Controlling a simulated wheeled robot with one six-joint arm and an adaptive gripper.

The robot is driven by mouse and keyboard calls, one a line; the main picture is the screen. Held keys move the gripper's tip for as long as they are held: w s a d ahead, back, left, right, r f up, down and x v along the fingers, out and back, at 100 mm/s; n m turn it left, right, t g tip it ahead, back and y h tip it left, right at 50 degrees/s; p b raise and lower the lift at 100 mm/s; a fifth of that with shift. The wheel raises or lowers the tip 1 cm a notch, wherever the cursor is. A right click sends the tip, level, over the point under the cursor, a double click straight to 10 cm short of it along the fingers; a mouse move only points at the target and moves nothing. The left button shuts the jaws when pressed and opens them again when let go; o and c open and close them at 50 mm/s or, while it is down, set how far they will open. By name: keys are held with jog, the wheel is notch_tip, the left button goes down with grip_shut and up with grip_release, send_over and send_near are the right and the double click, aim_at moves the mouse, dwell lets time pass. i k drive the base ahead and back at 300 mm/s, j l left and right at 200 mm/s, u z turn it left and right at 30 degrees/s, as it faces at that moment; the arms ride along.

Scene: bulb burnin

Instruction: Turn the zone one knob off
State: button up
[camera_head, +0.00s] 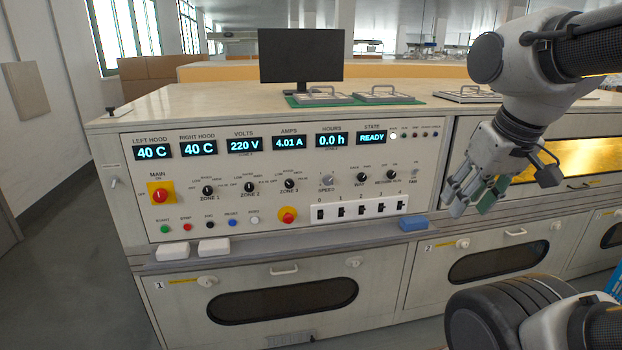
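The zone one knob (208,190) is a small black rotary knob on the light control panel (340,222), above its ZONE 1 label and right of the yellow-backed red main switch (159,194). Its pointer is too small to read for certain. The similar zone two knob (250,188) and zone three knob (289,184) sit to its right. My gripper (473,198) is in front of the panel's right end, well to the right of the zone one knob and touching no knob. Its grey fingers with green pads look apart and empty, pointing down and left.
A ledge below the panel carries two white blocks (214,246) and a blue block (413,223). A red stop button (288,215) and a row of black switches (361,209) sit low on the panel. A monitor (300,55) and metal trays stand on top. The space before the zone knobs is clear.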

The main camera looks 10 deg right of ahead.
aim_at(207, 190)
jog(key=i+j+u, duration=0.1)
jog(key=u, duration=0.3)
jog(key=i+j+u, duration=0.15)
jog(key=u, duration=0.2)
jog(key=i+u, duration=0.15)
jog(key=u, duration=0.25)
